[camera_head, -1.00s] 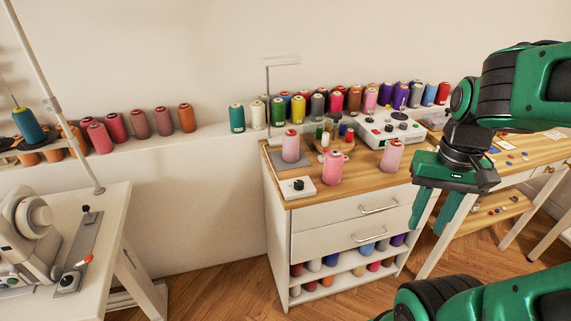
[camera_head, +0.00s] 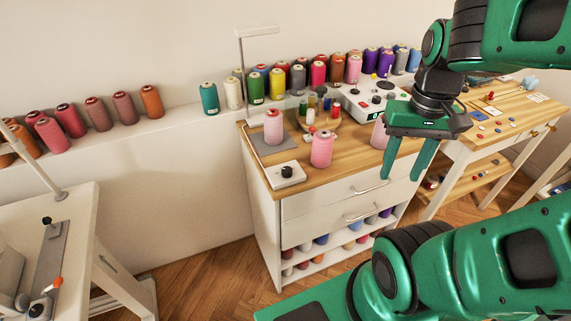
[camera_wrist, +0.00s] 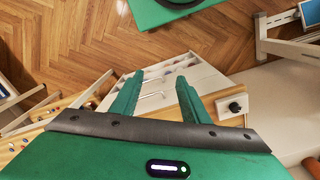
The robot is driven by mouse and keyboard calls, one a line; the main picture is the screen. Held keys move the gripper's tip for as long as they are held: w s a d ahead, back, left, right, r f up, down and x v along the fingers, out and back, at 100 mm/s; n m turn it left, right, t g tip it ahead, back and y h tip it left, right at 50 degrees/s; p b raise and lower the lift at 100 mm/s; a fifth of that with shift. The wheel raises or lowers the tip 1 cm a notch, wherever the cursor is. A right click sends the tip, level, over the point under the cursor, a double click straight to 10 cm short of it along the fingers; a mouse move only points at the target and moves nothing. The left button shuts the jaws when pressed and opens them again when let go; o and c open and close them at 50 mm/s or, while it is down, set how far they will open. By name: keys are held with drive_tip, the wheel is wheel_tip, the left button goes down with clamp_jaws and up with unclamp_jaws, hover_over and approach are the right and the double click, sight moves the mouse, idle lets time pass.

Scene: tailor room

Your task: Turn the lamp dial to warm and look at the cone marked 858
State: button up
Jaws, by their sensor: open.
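A small white box with a black dial (camera_head: 287,173) sits at the front left corner of the wooden cabinet top; the dial also shows in the wrist view (camera_wrist: 234,107). A lamp (camera_head: 259,32) with a thin post rises behind it over a grey plate. One pink cone (camera_head: 273,128) stands on that plate, a second pink cone (camera_head: 322,149) stands to its right, and a third pink cone (camera_head: 379,133) is partly hidden by my gripper. No cone number is readable. My gripper (camera_head: 405,176) is open and empty, right of the dial box, in front of the cabinet.
A white control box (camera_head: 368,106) and a round wooden stand of small spools (camera_head: 318,122) are at the back of the cabinet top (camera_head: 255,137). Many thread cones line the wall ledge (camera_head: 180,122). A white table (camera_head: 80,235) is at left, a wooden table (camera_head: 510,115) at right.

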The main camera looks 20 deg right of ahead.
drive_tip(key=w+a+n, duration=0.4)
drive_tip(key=w+a, duration=0.1)
drive_tip(key=w, duration=0.6)
drive_tip(key=n, duration=0.6)
hover_over(287, 169)
drive_tip(key=f, duration=0.2)
wheel_tip(287, 169, down, 10)
drive_tip(key=shift+s+f, duration=0.1)
drive_tip(key=c, duration=1.1)
